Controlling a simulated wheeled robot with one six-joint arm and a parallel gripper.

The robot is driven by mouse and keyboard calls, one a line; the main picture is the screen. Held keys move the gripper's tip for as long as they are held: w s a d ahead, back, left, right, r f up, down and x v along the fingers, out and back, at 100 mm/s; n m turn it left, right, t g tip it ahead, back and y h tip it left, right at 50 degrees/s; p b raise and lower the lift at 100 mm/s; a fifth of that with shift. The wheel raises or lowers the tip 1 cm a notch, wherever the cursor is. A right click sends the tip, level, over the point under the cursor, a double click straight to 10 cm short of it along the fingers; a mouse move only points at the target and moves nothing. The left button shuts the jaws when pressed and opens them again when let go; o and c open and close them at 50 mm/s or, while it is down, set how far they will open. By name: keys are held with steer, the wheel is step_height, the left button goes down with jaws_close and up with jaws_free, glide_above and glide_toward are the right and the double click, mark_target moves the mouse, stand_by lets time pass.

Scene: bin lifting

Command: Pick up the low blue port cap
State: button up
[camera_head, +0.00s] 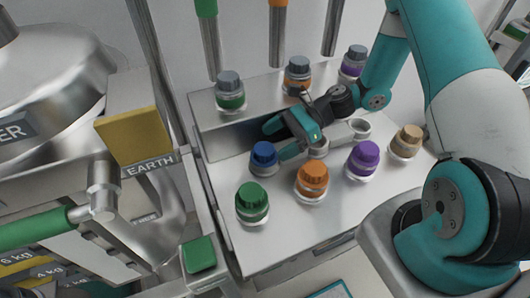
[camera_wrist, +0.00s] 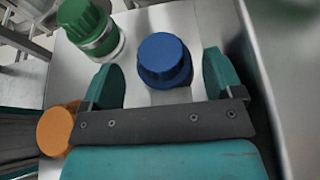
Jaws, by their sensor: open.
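The low blue port cap (camera_head: 264,154) sits on a short metal port on the lower step of the steel bench. My gripper (camera_head: 278,142) is open, its two teal fingers beside the blue cap, coming from the right. No contact with the cap shows. In the wrist view the cap's sides are clear of both fingers.
A green cap (camera_head: 252,197), an orange cap (camera_head: 312,177), a purple cap (camera_head: 364,156) and a tan cap (camera_head: 407,138) stand nearby on the lower step. Grey-capped ports (camera_head: 230,88) line the raised back step.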

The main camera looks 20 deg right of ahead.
mark_target(264, 148)
steer(key=x, duration=0.4)
steer(key=shift+a+p, duration=0.1)
steer(key=shift+p, duration=0.25)
steer(key=c, duration=0.9)
steer(key=shift+r, duration=0.1)
step_height(264, 148, up, 20)
steer(key=shift+f, duration=0.1)
step_height(264, 148, up, 7)
steer(key=p, duration=0.8)
steer(key=shift+f, duration=0.15)
steer(key=shift+f, duration=0.1)
